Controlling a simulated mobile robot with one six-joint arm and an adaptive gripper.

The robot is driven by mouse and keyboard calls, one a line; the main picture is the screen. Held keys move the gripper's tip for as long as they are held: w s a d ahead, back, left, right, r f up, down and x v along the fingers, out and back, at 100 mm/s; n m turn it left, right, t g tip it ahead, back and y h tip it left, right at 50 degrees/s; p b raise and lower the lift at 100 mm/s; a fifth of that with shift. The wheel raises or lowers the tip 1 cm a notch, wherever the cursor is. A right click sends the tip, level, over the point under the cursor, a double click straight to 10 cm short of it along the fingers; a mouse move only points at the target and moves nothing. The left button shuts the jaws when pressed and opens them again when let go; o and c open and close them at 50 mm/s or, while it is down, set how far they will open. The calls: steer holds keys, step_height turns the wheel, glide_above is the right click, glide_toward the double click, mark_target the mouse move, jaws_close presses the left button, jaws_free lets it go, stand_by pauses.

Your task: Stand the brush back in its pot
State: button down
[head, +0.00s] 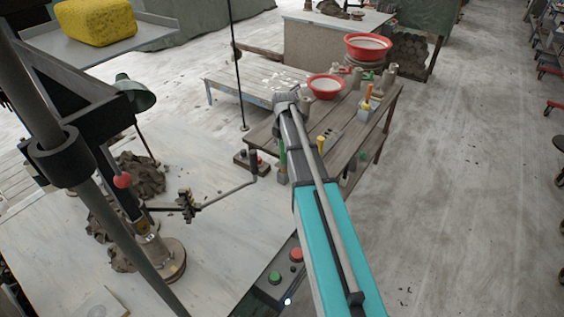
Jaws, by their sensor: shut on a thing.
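My arm rises from the lower right to a grey joint beside the wooden bench. My gripper is not visible; what it holds is hidden too. An orange-handled tool (368,92) stands upright in a small grey pot (366,107) on the bench; it may be a brush, but it is too small to tell. A yellow-topped item (320,141) shows just right of my arm. A thin green item (282,156) shows just left of it. I cannot tell whether either is the brush.
The wooden bench (375,134) holds two red bowls (326,87) (368,47) and several small grey pots. A pale worktable (225,225) carries dark clay heaps (142,176) and a bent crank rod (228,194).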

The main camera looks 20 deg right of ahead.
mark_target(283, 155)
steer(key=shift+f+b, duration=0.45)
steer(key=shift+f, duration=0.3)
steer(key=shift+f+b, duration=1.9)
steer(key=shift+f, duration=0.15)
steer(key=shift+c, duration=2.2)
jaws_free()
steer(key=shift+r, duration=0.25)
step_height(283, 155, up, 12)
steer(key=p, duration=1.2)
